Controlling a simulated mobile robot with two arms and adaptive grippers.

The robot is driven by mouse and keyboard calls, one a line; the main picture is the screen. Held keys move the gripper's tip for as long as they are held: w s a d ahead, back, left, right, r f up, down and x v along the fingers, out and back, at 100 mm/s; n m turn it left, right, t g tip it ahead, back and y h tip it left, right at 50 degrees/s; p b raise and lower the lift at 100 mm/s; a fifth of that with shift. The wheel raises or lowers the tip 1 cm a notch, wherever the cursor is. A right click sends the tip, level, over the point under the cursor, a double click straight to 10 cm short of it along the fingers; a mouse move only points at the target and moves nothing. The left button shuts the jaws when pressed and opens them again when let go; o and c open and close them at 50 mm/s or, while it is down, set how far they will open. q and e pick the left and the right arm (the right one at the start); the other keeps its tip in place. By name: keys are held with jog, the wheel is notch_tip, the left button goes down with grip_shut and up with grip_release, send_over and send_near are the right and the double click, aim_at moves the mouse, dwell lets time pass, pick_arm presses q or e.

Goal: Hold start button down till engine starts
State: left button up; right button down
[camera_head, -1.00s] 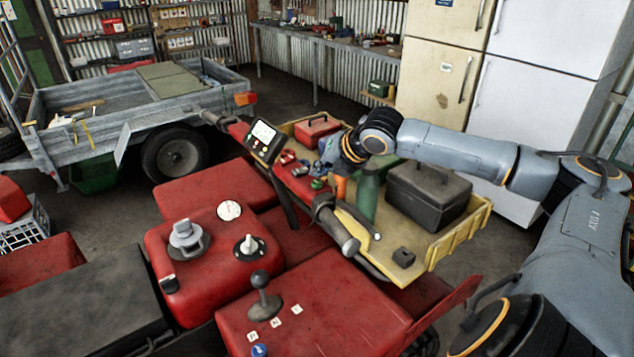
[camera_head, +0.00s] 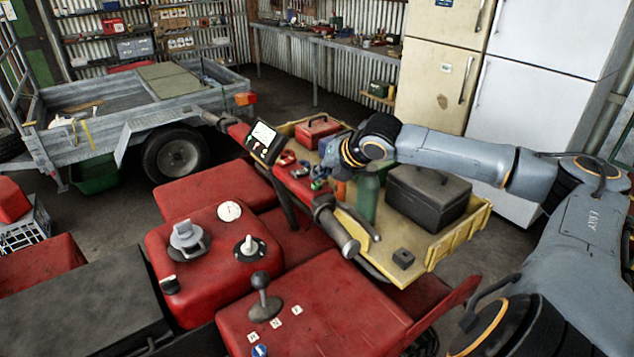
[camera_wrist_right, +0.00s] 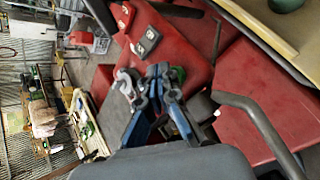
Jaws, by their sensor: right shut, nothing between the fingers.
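The red quad's handlebar carries a display (camera_head: 263,136) and a row of small controls on a red panel. A green button (camera_head: 318,184), which may be the start button, sits near the right grip (camera_head: 336,232). My right gripper (camera_head: 322,170) is shut and empty, its fingertips just above or at this button; contact cannot be told. In the right wrist view, the shut blue fingers (camera_wrist_right: 156,74) partly cover the green button (camera_wrist_right: 178,74). My left gripper is not in view.
A yellow rack (camera_head: 440,242) behind the handlebar holds a black toolbox (camera_head: 427,197), a red toolbox (camera_head: 317,130) and a green bottle (camera_head: 367,199). A brake lever lies beside the right grip. A trailer (camera_head: 100,120) stands at the left, fridges (camera_head: 530,100) at the back right.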

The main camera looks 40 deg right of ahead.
aim_at(320, 185)
jog(key=shift+f, duration=0.65)
dwell(1.4)
dwell(1.0)
jog(key=shift+r+p, duration=1)
jog(key=shift+p, duration=0.5)
jog(key=shift+r, duration=0.1)
notch_tip(320, 185, up, 5)
jog(key=p, duration=0.6)
